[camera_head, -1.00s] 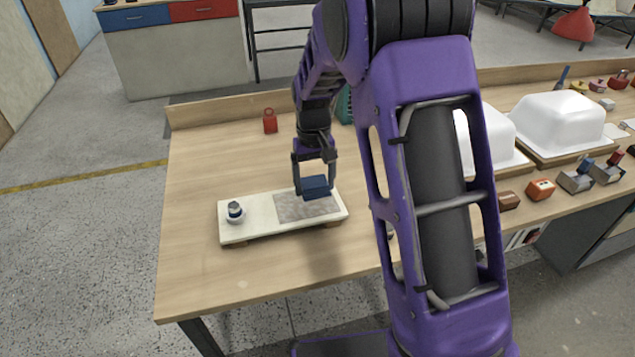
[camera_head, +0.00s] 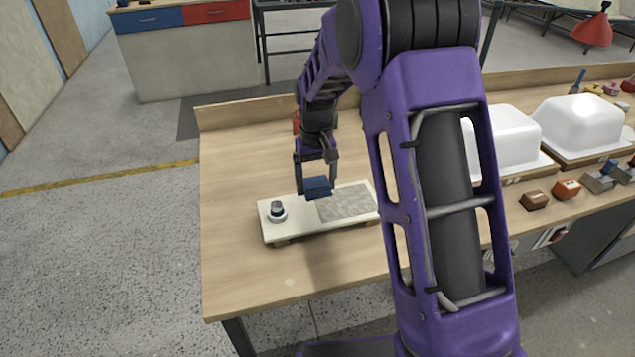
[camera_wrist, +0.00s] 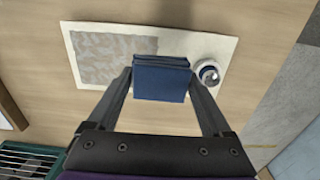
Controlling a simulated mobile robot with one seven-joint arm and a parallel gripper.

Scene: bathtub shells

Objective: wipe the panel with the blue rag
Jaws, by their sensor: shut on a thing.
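The panel (camera_head: 300,226) is a pale, flat board lying raised on the wooden table, with a mottled grey patch (camera_head: 348,204) on its right part. My gripper (camera_head: 317,178) points down and is shut on the blue rag (camera_head: 318,188), a small folded dark-blue block. The rag is at the panel's back side, near the left edge of the patch. In the wrist view the rag (camera_wrist: 160,80) hangs between the fingertips, between the patch (camera_wrist: 112,58) and a round white fixture (camera_wrist: 208,73). I cannot tell whether the rag touches the panel.
A small round fixture with a dark top (camera_head: 277,210) stands on the panel's left end. White tub shells (camera_head: 578,124) and several small blocks, such as an orange-red one (camera_head: 566,189), are at the right. The table's left front (camera_head: 232,275) is clear.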

